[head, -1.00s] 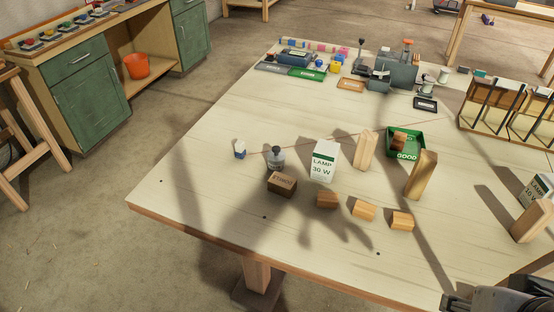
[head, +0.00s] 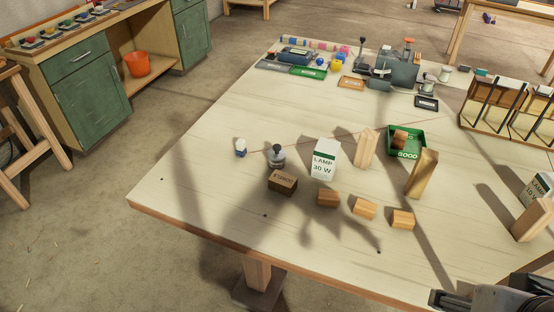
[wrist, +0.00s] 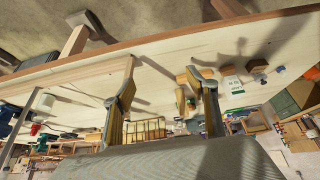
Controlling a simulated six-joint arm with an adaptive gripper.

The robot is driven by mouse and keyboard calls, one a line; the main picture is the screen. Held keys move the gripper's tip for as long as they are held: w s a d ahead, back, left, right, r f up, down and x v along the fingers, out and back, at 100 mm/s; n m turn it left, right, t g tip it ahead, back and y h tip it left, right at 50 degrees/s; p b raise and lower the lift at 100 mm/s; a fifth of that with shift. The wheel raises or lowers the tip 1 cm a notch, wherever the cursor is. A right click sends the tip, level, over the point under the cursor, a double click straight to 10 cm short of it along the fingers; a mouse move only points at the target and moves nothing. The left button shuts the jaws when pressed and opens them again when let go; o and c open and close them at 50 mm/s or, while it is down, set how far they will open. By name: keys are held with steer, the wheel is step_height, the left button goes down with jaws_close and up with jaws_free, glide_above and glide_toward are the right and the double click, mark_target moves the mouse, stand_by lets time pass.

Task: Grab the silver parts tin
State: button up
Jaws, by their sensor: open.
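A small round grey metallic container with a dark knob on top (head: 277,158) stands upright on the table in the head view, behind a dark brown labelled box. It is the thing that best fits the silver parts tin, though its label is too small to read. My gripper (wrist: 163,98) shows in the wrist view with its two fingers wide apart and nothing between them. In the head view only part of my gripper or wrist shows at the bottom right corner, far from the tin.
A white lamp box (head: 324,160), the brown box (head: 282,183) and a blue-white item (head: 241,148) surround the tin. Upright wooden blocks (head: 421,174) and a green tray (head: 420,147) stand to the right. Small blocks (head: 364,208) lie in front. The table's left part is clear.

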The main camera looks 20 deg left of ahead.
mark_target(276, 145)
steer(key=w+a+r+n+t, duration=0.1)
steer(key=w, duration=0.7)
steer(key=w+a+r+n+t, duration=0.1)
steer(key=w+a+r, duration=0.1)
steer(key=w, duration=0.6)
steer(key=w+a+f+n+t+y, duration=0.1)
steer(key=w+a+n+t+y, duration=0.1)
steer(key=w+a, duration=1)
steer(key=w+a+f+n+y, duration=0.3)
steer(key=w+a+f+y, duration=0.15)
steer(key=w+a, duration=0.6)
steer(key=a+f+n+y, duration=0.1)
steer(key=a+f, duration=0.1)
steer(key=a, duration=0.3)
steer(key=s+a+f+n+y, duration=0.1)
steer(key=a+f+y, duration=0.1)
steer(key=a, duration=0.4)
steer(key=s+a+f+n+g+y, duration=0.1)
steer(key=a+f, duration=0.3)
steer(key=a, duration=0.2)
steer(key=shift+a+f, duration=0.15)
steer(key=shift+f, duration=0.1)
steer(key=shift+f, duration=1.75)
